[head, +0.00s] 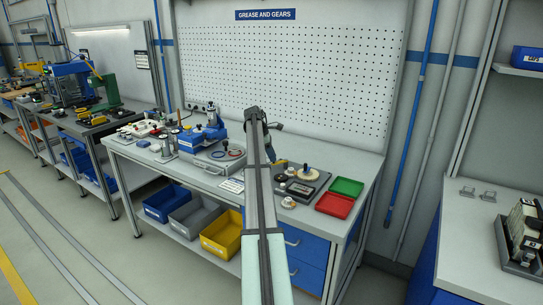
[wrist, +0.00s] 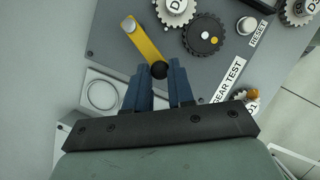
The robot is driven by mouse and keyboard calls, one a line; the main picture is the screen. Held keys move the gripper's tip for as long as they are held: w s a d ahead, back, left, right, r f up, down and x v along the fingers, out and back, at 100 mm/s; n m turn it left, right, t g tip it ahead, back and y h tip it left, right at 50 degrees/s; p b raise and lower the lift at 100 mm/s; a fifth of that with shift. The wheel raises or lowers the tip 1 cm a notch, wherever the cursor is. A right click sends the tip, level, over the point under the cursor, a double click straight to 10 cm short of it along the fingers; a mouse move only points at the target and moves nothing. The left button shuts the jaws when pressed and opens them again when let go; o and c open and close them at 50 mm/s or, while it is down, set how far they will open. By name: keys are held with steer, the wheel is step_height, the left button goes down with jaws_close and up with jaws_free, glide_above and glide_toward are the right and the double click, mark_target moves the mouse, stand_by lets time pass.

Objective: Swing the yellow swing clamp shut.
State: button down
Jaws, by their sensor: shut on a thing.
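The yellow swing clamp (wrist: 146,44) is a flat arm on a dark grey plate (wrist: 108,45) in the wrist view. Its round pivot end is at the upper left, and a black ball knob (wrist: 159,70) is at its lower right end. My gripper (wrist: 160,75) has its blue fingers on either side of the knob and is shut on it; the fingers hide part of it. In the head view my arm reaches over the bench and hides most of the gripper and clamp.
A dark gear (wrist: 203,35) with white and yellow dots sits right of the clamp. A pale gear (wrist: 174,10), a reset button (wrist: 247,25) and a square ringed recess (wrist: 102,94) are also near. Green (head: 346,187) and red (head: 334,205) trays lie at the bench's right end.

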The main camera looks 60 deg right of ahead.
stand_by(0.4)
steer(key=shift+s+a+n+t+h, duration=0.2)
steer(key=shift+s+a+n+t, duration=0.1)
steer(key=shift+s+n, duration=0.3)
steer(key=shift+s+a+n+t+h, duration=0.25)
steer(key=shift+s+n, duration=0.15)
steer(key=shift+n, duration=0.4)
steer(key=s+n, duration=0.1)
steer(key=s+n+t, duration=0.1)
steer(key=n, duration=0.1)
steer(key=shift+s+a+n+h, duration=0.15)
steer(key=shift+n+h, duration=0.15)
steer(key=shift+h, duration=0.05)
steer(key=s+n, duration=0.1)
steer(key=n+t, duration=0.1)
steer(key=n, duration=0.1)
steer(key=s+n, duration=0.1)
steer(key=shift+s+d+t+h, duration=0.3)
steer(key=shift+s+d+t, duration=0.05)
steer(key=shift+s+d+n+t, duration=0.35)
steer(key=shift+s+n, duration=0.1)
steer(key=shift+n, duration=0.55)
steer(key=shift+s+d+n+t, duration=0.25)
steer(key=shift+s+n+t, duration=0.15)
steer(key=shift+n, duration=0.6)
steer(key=c, duration=1)
jaws_free()
